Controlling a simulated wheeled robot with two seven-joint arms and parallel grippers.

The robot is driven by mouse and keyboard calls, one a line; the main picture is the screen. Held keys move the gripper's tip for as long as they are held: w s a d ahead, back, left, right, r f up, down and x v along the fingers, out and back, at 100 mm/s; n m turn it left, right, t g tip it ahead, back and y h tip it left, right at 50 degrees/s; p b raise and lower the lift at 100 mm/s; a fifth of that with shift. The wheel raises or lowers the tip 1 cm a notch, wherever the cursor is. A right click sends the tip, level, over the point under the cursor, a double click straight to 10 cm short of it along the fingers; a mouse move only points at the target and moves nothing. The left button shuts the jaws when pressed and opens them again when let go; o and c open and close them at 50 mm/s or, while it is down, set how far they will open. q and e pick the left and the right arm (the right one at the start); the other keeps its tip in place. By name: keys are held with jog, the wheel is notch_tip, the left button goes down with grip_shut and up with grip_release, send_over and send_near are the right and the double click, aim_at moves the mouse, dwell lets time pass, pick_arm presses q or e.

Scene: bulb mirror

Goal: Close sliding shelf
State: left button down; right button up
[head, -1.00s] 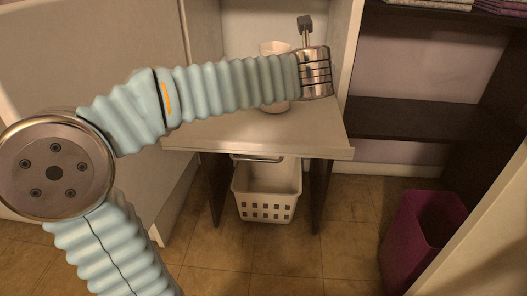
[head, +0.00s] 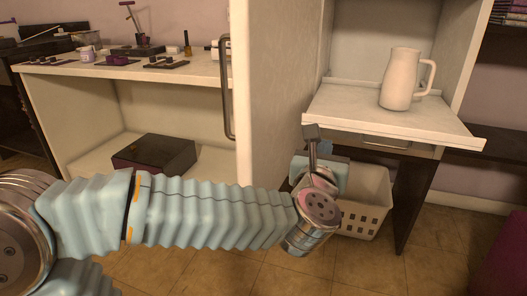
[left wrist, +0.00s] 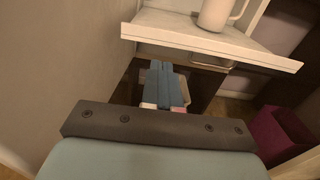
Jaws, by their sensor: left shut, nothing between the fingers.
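The sliding shelf (head: 345,106) is a pale board pulled out of the white cabinet, with a white pitcher (head: 399,82) standing upright on it. My left gripper (head: 330,170) is in front of and below the shelf's left front corner, partly hidden behind its wrist. In the left wrist view its blue fingers (left wrist: 163,70) are together and empty, pointing towards the dark space under the shelf. The shelf's front edge (left wrist: 205,42) crosses above the fingertips there, and the pitcher's lower part (left wrist: 217,14) shows. Contact with the shelf cannot be told. My right gripper is not in view.
A white basket (head: 365,205) stands on the floor under the shelf. A tall white door with a handle (head: 226,88) stands left of the shelf. A counter with small items (head: 130,68) is further left. A purple bin (left wrist: 282,135) is at the right.

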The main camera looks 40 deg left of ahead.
pick_arm(q)
jog(key=s, duration=0.1)
send_near(328, 122)
jog(key=x, duration=0.6)
jog(key=shift+w+a+p, duration=0.1)
jog(key=shift+w+p, duration=0.2)
jog(key=shift+w, duration=0.15)
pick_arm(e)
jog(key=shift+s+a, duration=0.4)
